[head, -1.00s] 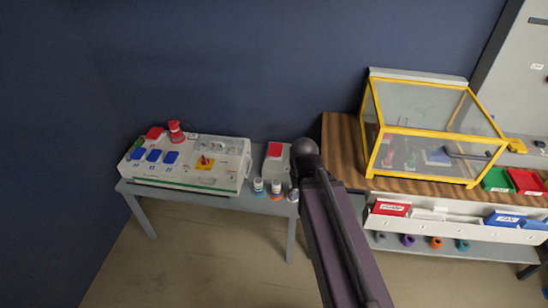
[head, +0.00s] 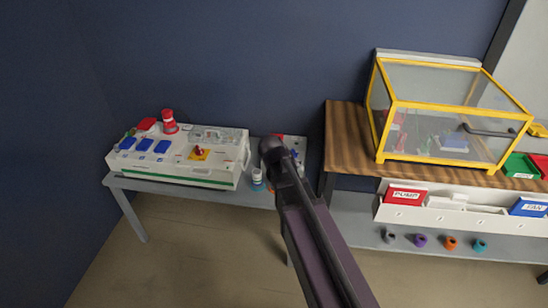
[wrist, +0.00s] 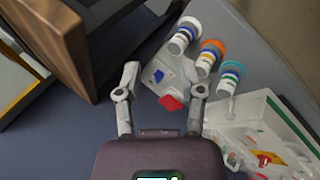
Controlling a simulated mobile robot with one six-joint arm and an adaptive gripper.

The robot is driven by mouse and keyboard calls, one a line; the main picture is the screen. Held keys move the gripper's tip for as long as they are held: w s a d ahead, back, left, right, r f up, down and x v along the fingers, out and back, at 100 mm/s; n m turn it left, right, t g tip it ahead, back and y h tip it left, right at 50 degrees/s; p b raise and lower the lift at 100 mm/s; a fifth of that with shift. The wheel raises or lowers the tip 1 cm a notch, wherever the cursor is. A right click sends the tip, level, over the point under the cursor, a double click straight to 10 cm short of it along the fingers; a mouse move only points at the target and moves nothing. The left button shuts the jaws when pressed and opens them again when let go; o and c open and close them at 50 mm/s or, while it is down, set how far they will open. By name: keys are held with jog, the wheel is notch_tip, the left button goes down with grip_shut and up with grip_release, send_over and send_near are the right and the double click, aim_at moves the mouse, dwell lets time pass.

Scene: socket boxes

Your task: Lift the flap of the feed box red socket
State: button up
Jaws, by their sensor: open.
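A small pale box (wrist: 156,73) with a red flap (wrist: 171,103) and a blue patch shows between my fingers in the wrist view. In the head view the box (head: 300,143) stands at the right end of the grey table (head: 225,193), mostly hidden behind my arm. I cannot tell whether the red flap is down or raised. My gripper (wrist: 165,78) is open and empty, its fingers on either side of the box in the picture; contact is not visible. A large white box (head: 175,172) at left has another red flap (head: 147,124), blue flaps and a red plug (head: 169,122).
A wooden-topped bench (head: 345,135) with a yellow-framed clear case (head: 440,110) stands close on the right. The wall is behind; the floor in front is clear.

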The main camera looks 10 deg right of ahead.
jog(key=w+a+f+n+t+h+b, duration=0.1)
jog(key=w+a+f+n+t+b, duration=0.1)
jog(key=w+b, duration=0.4)
jog(key=w+a+f+n+t+h+b, duration=0.2)
jog(key=w+a+f+n+t+b, duration=0.1)
jog(key=w+a+f+b, duration=0.2)
jog(key=w+a+f+n+t+h+b, duration=0.1)
jog(key=w+a+f+n+t+b, duration=0.1)
jog(key=w+b, duration=0.7)
jog(key=shift+w+a+f+t+b, duration=0.1)
jog(key=shift+a+f+t+b, duration=0.25)
jog(key=shift+a+f+b, duration=0.25)
jog(key=shift+w+a+f+t+b, duration=0.1)
jog(key=shift+a+f+t+b, duration=0.3)
jog(key=shift+f, duration=0.3)
jog(key=shift+w+a+r+n+h, duration=0.1)
jog(key=shift+w+a+n+h, duration=0.1)
jog(key=shift+a+n+h, duration=0.15)
jog(key=shift+w+d, duration=0.1)
jog(key=shift+d, duration=0.1)
jog(key=b+x, duration=0.2)
jog(key=x, duration=1.1)
jog(key=shift+w+d+b, duration=0.1)
jog(key=shift+w+b, duration=0.15)
jog(key=shift+b, duration=0.05)
grip_shut()
